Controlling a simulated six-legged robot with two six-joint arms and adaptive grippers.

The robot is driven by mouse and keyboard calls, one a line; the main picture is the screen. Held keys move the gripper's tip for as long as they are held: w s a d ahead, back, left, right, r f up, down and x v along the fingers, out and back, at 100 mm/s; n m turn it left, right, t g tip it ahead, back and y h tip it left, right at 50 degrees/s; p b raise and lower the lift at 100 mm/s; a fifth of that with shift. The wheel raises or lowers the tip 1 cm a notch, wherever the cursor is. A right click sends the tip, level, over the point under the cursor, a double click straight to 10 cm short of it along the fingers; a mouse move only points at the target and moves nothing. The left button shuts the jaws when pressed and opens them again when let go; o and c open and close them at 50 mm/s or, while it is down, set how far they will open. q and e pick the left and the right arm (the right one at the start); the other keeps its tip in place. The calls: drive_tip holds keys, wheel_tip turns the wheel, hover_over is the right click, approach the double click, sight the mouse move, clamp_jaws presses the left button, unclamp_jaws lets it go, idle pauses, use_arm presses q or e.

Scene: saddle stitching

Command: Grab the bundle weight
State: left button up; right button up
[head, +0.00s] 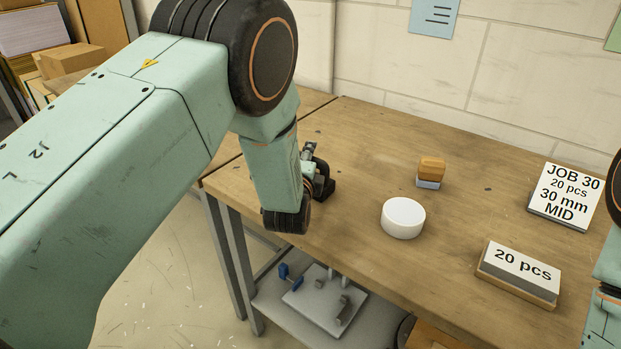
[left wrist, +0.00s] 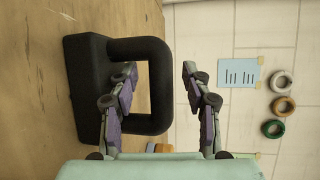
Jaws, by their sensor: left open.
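The bundle weight, as I take it, is a black block with a square loop handle (left wrist: 158,88). In the left wrist view its base stands at left against the wooden table, and the handle reaches right. In the head view the black weight (head: 325,184) is partly hidden behind my left arm. My left gripper (left wrist: 160,72) is open at the handle. One finger overlaps the handle's opening and the other is outside it, with the outer bar between them in the picture. I cannot tell whether they touch. It also shows in the head view (head: 308,160). My right gripper is out of view.
The wooden table (head: 340,255) also holds a white round puck (head: 403,217), an orange-topped block (head: 431,170), a "JOB 30" card (head: 565,196) and a "20 pcs" stack (head: 518,272). A wall stands behind. A lower shelf (head: 270,300) holds a grey plate with blue parts.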

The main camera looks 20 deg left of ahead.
use_arm(q)
drive_tip(key=shift+w+f, duration=0.1)
drive_tip(key=shift+w, duration=0.05)
drive_tip(key=shift+s+d, duration=0.1)
drive_tip(key=shift+s, duration=0.1)
drive_tip(key=c, duration=0.3)
drive_tip(key=shift+w, duration=0.1)
clamp_jaws()
drive_tip(key=shift+w+r, duration=0.15)
drive_tip(key=shift+r, duration=0.2)
